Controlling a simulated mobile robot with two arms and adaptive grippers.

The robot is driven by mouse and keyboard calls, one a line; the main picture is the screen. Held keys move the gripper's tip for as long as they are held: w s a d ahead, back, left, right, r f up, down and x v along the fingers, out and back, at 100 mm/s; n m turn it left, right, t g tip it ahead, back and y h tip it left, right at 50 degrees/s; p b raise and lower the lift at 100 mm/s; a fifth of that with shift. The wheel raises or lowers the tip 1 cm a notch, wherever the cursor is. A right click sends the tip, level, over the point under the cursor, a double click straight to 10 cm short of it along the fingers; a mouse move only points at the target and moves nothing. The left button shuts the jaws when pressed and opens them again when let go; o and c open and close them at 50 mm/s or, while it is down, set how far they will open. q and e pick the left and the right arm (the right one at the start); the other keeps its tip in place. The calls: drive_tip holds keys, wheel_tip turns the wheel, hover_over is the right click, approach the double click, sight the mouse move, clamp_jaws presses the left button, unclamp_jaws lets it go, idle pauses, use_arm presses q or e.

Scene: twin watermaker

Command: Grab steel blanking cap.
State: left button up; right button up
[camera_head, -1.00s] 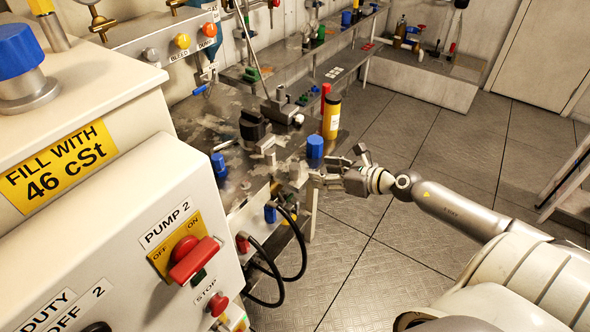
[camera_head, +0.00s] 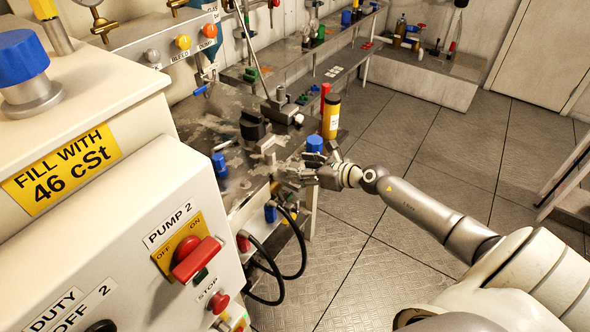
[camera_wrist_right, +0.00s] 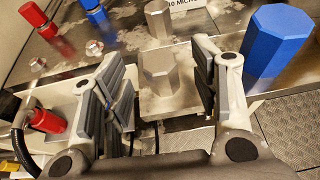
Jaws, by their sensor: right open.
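A steel blanking cap (camera_wrist_right: 159,76), a plain grey hexagonal piece, stands near the bench's front edge in the right wrist view. A second grey hexagonal piece (camera_wrist_right: 158,20) stands behind it. My right gripper (camera_head: 308,172) is at the bench's front edge in the head view. It is open, and in the wrist view its fingers (camera_wrist_right: 163,84) show on either side of the nearer cap, with a gap on both sides. I cannot tell how far the fingers reach around it. In the head view the gripper largely hides this cap. My left gripper is not in view.
A large blue hexagonal cap (camera_wrist_right: 280,42) stands close to the right finger. Red fittings (camera_wrist_right: 46,118) lie to the left. A yellow-and-black cylinder (camera_head: 331,117) stands behind the blue cap. Black hoses (camera_head: 300,240) hang below the bench edge.

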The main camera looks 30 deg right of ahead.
sight(295, 166)
drive_tip(key=shift+x, duration=1.7)
drive_tip(key=shift+c, duration=0.2)
drive_tip(key=c, duration=1.1)
drive_tip(key=shift+r, duration=0.1)
